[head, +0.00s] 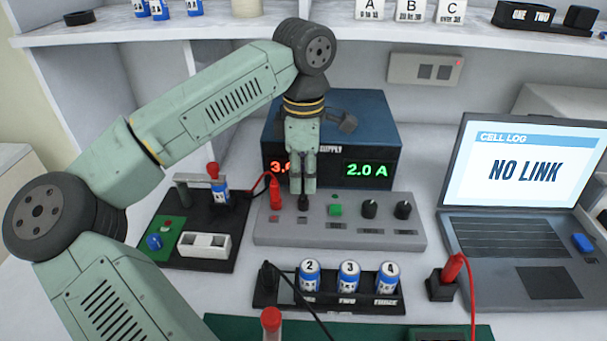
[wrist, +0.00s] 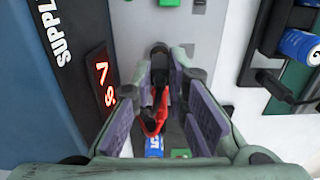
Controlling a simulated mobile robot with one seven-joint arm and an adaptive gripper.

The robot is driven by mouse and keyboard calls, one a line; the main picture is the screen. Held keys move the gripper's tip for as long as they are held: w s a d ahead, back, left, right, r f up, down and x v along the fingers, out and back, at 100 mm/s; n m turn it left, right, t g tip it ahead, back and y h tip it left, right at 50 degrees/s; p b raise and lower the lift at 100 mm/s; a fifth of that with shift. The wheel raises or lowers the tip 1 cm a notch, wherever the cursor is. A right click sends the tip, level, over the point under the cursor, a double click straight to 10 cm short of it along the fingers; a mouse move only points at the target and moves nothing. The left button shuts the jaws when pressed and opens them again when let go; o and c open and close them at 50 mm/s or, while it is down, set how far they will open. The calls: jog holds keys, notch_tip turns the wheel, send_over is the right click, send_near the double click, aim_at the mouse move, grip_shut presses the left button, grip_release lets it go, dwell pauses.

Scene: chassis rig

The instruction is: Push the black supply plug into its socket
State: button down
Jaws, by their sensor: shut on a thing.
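My gripper (head: 303,190) points down over the left half of the grey supply panel (head: 340,232). It is shut on the black plug (head: 303,203), which shows just below the fingertips. In the wrist view a dark part of the plug (wrist: 159,52) shows between the fingertips of my gripper (wrist: 160,78). The plug is at or just above the panel; I cannot tell how far it is in. Its socket is hidden under it. A red plug (head: 275,193) stands upright in the panel to the left, and it also shows in the wrist view (wrist: 152,122).
The blue supply box (head: 370,135) stands behind the panel. A green button (head: 335,210) and two black knobs (head: 370,208) are to the right. A black board (head: 205,255) with a blue cell is left. A cell rack (head: 385,303) and the laptop (head: 525,225) stand nearby.

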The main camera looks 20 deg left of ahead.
aim_at(303, 179)
jog(key=shift+f+b, duration=0.4)
jog(key=shift+f, duration=0.2)
jog(key=c, duration=1.5)
grip_release()
jog(key=shift+r, duration=0.1)
notch_tip(303, 179, up, 12)
jog(key=shift+f, duration=0.1)
